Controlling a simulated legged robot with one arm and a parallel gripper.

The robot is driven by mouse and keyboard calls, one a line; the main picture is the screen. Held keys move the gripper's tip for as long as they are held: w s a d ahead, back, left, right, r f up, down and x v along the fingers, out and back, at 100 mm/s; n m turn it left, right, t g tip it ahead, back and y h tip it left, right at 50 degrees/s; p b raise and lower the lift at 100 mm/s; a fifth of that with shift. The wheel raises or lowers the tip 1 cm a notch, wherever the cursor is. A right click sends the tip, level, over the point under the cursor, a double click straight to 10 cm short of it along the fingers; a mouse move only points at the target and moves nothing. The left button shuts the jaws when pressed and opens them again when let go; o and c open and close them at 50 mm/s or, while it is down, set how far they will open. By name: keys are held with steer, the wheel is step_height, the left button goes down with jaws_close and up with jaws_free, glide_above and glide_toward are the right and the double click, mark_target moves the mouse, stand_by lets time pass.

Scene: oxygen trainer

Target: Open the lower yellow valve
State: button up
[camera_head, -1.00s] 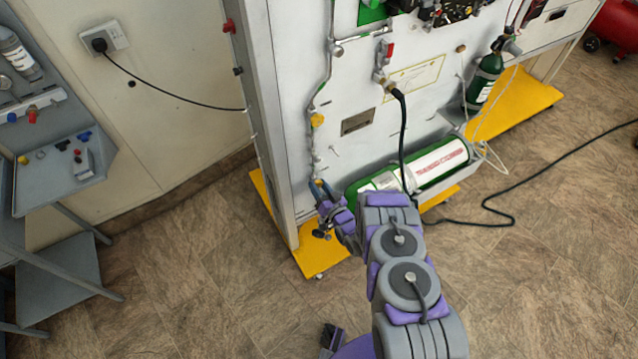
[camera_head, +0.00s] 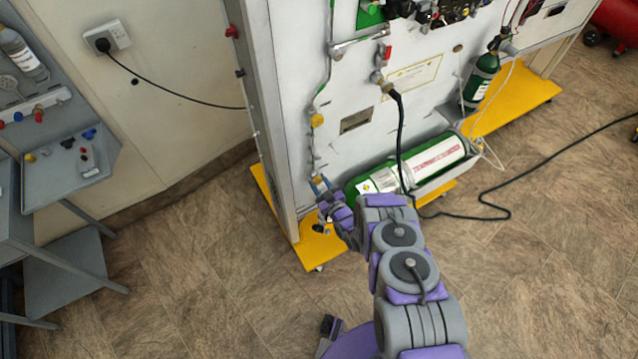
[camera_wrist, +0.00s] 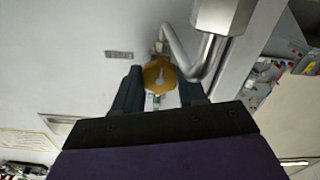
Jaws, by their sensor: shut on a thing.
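The lower yellow valve (camera_wrist: 159,74) shows in the wrist view as a faceted yellow knob with a pale pointer-like mark. My gripper (camera_wrist: 160,92) has one dark finger on each side of it and is shut on it. In the head view my gripper (camera_head: 321,185) reaches the lower left of the white panel (camera_head: 300,60), and the lower valve is mostly hidden by the fingers. Another yellow valve (camera_head: 317,119) sits higher on the same thin pipe, clear of the gripper. How far the lower valve is turned is unclear.
A bent metal pipe (camera_wrist: 185,60) runs close beside the knob. A green cylinder (camera_head: 435,160) lies right of my gripper, with a black hose (camera_head: 401,130) hanging in front. The yellow base (camera_head: 325,250) juts out below. Open floor (camera_head: 210,290) lies in front.

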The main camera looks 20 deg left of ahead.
stand_by(0.4)
steer(key=o, duration=1.1)
steer(key=shift+c, duration=0.2)
steer(key=v, duration=1.7)
steer(key=shift+s, duration=0.2)
